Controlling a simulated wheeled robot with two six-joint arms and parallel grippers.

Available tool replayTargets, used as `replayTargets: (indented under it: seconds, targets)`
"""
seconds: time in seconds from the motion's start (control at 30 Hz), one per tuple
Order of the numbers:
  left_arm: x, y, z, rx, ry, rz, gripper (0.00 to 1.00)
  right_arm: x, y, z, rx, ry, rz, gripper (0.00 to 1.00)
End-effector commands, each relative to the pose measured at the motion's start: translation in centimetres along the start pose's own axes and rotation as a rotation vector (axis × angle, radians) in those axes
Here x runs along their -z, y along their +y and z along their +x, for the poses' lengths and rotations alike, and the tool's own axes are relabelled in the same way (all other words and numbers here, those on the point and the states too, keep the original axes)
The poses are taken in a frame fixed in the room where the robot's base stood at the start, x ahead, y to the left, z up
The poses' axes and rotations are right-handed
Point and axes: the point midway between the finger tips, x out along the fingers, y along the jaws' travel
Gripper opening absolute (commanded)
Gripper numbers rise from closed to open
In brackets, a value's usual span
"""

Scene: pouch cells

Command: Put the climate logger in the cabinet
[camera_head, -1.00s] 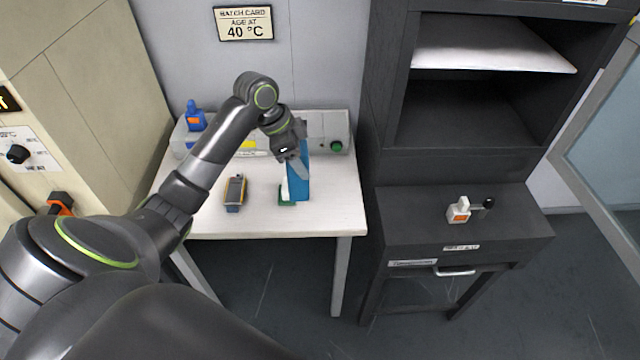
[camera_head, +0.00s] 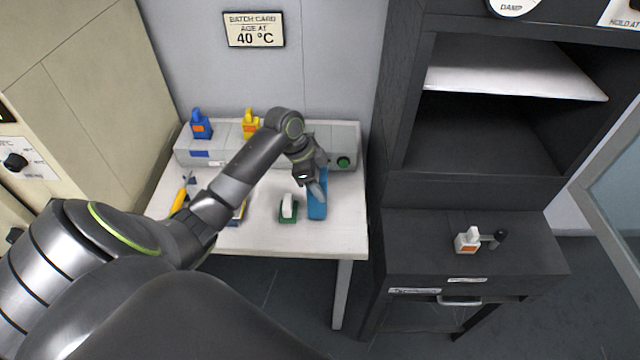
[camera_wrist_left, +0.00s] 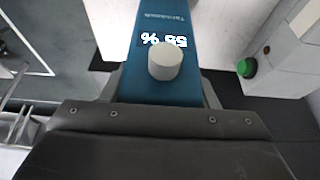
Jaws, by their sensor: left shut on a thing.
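The climate logger (camera_head: 317,203) is a tall blue device. In the left wrist view the logger (camera_wrist_left: 160,88) shows an upside-down percent readout and a pale round knob. My left gripper (camera_head: 312,186) is shut on it, near the right side of the white table. I cannot tell whether the logger's base touches the tabletop. The dark cabinet (camera_head: 397,110) stands to the right of the table, with its front open. A pale shelf (camera_head: 510,68) and a dark lower bay (camera_head: 485,135) show inside and look empty. My right gripper is not in view.
The white table (camera_head: 270,238) holds a green-and-white item (camera_head: 288,208) left of the logger. A white bottle (camera_head: 467,240) stands on the cabinet's lower ledge.

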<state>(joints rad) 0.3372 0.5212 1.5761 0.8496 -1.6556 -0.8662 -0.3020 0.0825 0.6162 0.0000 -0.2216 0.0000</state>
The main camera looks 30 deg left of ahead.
Motion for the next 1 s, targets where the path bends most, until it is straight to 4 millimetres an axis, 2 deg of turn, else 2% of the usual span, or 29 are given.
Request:
replayTargets:
  seconds: [0.03, 0.13, 0.43, 0.47, 0.6, 0.87, 1.0]
  targets:
    - [-0.2, 0.1, 0.6, -0.003, 0.001, -0.003, 0.28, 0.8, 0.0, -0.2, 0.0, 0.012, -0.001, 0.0]
    - [-0.5, 0.0, 1.3, 0.0, 0.0, 0.0, 0.28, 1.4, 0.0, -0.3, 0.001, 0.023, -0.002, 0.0]
    - [-0.6, 0.0, 1.6, 0.001, 0.0, 0.0, 0.28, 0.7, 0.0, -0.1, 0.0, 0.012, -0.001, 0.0]
    - [-0.6, 0.0, 1.5, 0.001, 0.0, 0.0, 0.57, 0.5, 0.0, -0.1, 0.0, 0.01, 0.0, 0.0]
    - [-0.6, 0.0, 1.5, 0.001, 0.0, 0.0, 0.75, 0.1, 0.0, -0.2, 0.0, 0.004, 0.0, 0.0]
    - [-0.6, 0.0, 1.5, 0.0, 0.0, 0.0, 0.76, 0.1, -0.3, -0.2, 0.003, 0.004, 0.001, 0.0]
    - [-0.6, -0.1, 0.8, 0.002, -0.001, 0.002, 0.76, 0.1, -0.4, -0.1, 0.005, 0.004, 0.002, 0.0]
